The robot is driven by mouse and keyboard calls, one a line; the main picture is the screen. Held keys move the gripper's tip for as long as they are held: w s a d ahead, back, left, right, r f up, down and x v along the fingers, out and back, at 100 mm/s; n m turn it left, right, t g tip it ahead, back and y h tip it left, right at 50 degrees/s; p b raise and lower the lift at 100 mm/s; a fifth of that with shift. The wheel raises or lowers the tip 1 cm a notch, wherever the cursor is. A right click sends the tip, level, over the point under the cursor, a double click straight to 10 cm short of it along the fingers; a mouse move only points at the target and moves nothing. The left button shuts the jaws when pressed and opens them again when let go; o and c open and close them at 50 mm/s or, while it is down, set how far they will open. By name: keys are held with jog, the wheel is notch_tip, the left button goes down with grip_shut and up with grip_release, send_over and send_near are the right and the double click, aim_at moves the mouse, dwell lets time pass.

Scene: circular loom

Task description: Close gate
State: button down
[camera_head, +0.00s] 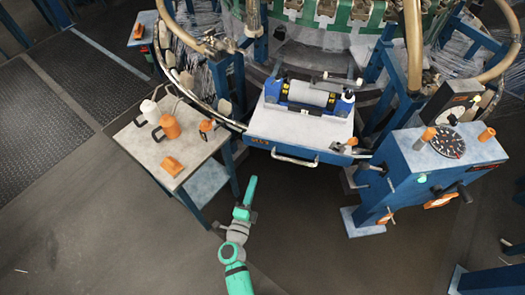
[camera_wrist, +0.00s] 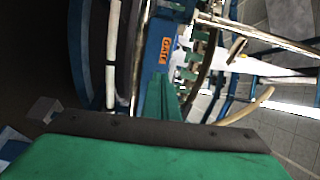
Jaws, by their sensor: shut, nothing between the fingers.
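The gate is a blue-fronted panel (camera_head: 285,148) with a pale top and an orange label, jutting out from the front of the loom in the head view. A metal handle (camera_head: 295,159) runs along its front. In the wrist view, a blue bar with an orange "GATE" label (camera_wrist: 166,50) stands past the fingertips, turned sideways. My gripper (camera_head: 252,181) is teal, in front of and a little left of the gate, apart from the handle in the head view. Its green fingers (camera_wrist: 161,82) are shut and empty. The gate's hinge or slide is not visible.
A roller unit (camera_head: 310,94) sits on the gate's top. A side table (camera_head: 150,145) with a white jug and orange items stands left. A blue control stand (camera_head: 430,165) with a dial stands right. The loom's rings and posts rise behind. Floor in front is clear.

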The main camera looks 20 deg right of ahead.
aim_at(265, 145)
jog(key=shift+m, duration=0.4)
jog(key=x, duration=1.5)
jog(key=shift+d+f, duration=0.15)
jog(key=shift+f, duration=0.2)
jog(key=shift+w, duration=0.1)
